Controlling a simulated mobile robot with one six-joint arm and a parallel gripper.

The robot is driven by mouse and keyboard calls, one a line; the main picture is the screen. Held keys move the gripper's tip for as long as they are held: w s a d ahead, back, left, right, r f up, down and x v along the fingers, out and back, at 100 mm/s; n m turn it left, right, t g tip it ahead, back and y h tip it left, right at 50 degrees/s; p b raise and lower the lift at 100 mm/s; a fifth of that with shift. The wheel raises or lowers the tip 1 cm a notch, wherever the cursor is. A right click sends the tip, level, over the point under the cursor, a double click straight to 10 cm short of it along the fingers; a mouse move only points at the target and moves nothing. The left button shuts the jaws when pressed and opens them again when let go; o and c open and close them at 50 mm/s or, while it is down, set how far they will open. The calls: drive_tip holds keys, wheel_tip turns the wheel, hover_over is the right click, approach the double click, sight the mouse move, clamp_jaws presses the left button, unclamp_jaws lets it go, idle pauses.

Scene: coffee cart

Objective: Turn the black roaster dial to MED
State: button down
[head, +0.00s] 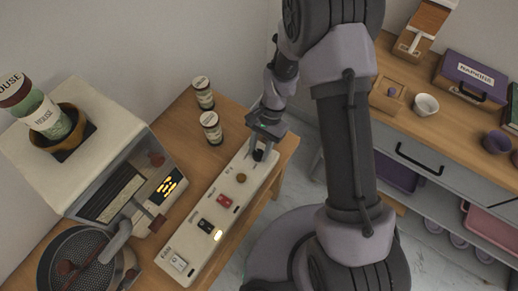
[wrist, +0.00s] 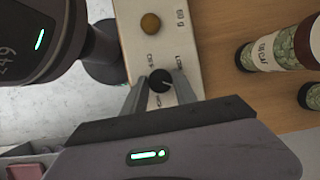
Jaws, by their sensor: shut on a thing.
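The black roaster dial (wrist: 160,80) is a small round knob at the end of a long cream control panel (wrist: 150,55). It also shows under my gripper in the head view (head: 259,155). My gripper (wrist: 160,88) is shut on the dial, with one grey finger on each side of it. A small light pointer mark shows on the dial's lower right part in the wrist view. Small dark labels stand around the dial, but they are too small and partly hidden to read surely, so I cannot tell which setting the pointer meets.
Labelled jars (head: 211,128) stand beside the panel. The roaster (head: 110,150) is at left. A second counter (head: 430,130) is at right.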

drive_tip(key=shift+m, duration=0.6)
drive_tip(key=c, duration=1)
unclamp_jaws()
drive_tip(key=p+v, duration=0.3)
drive_tip(key=v, duration=0.5)
drive_tip(key=p+v, duration=0.3)
drive_tip(key=v, duration=0.6)
drive_tip(key=shift+s+d+r, duration=0.15)
drive_tip(key=shift+s+d, duration=0.05)
drive_tip(key=shift+d, duration=0.1)
drive_tip(key=shift+r, duration=0.1)
